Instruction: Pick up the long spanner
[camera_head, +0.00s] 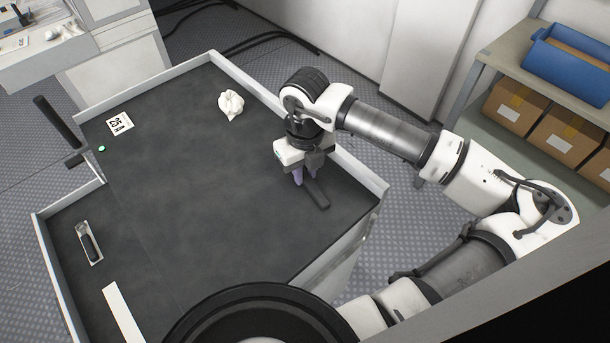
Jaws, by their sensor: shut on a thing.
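The long spanner (317,194) shows as a dark, narrow bar at the right side of the dark table top. Its near end sticks out below and to the right of my gripper (304,178). My gripper points down with its purple fingers shut on the bar. The fingers and gripper body hide the rest of the bar, so its jaw shape does not show. I cannot tell whether the bar touches the table top or is slightly above it.
The dark table top (190,185) has raised light rims and is mostly clear. A crumpled white cloth (230,105) and a printed card (120,124) lie at the back. A small tray (82,227) with a dark object sits at the left. Shelves with boxes (513,107) stand at right.

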